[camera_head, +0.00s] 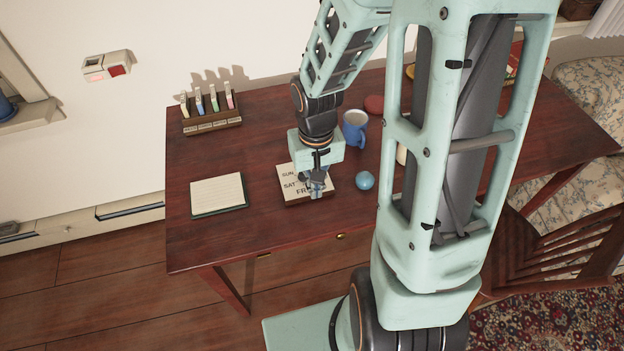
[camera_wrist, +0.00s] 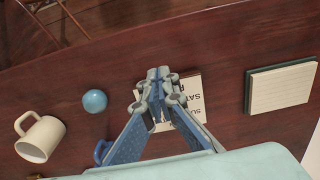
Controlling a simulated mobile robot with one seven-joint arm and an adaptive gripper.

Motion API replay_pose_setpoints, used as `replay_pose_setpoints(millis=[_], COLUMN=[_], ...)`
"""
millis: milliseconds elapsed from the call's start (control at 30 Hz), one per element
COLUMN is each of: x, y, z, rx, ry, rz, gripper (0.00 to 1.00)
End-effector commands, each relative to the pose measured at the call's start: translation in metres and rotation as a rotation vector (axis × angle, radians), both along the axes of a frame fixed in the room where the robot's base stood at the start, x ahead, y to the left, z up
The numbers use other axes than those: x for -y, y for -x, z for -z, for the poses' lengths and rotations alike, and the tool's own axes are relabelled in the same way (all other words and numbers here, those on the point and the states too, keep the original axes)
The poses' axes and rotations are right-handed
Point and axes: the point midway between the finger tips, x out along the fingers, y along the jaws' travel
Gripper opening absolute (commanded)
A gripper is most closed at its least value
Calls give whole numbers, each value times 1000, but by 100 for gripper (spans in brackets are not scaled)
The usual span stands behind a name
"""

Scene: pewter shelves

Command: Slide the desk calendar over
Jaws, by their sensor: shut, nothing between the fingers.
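The desk calendar (camera_head: 292,184) is a cream block with dark lettering, "SUN", "SAT" and "FRI", on a dark base on the wooden desk. It also shows in the wrist view (camera_wrist: 188,101), partly hidden behind my fingers. My gripper (camera_head: 317,194) is shut and empty, pointing down over the calendar's right part in the head view. In the wrist view my gripper (camera_wrist: 158,76) has its fingertips together at the calendar's edge. I cannot tell whether they touch it.
A notepad (camera_head: 218,193) lies left of the calendar. A blue ball (camera_head: 364,180) sits close to its right, and a blue mug (camera_head: 355,128) stands behind. A cream mug (camera_wrist: 40,138) shows in the wrist view. A wooden holder (camera_head: 212,122) stands at the back left. The desk's front left is clear.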

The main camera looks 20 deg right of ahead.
Motion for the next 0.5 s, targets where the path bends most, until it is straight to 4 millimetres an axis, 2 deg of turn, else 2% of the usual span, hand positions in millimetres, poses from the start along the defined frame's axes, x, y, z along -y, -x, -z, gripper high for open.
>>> replay_pose_setpoints(millis=[167, 500], x=[-3, -3], y=[7, 7], z=[14, 75], rx=[-19, -20], ry=[-8, -7], rz=[17, 14], gripper=[0, 0])
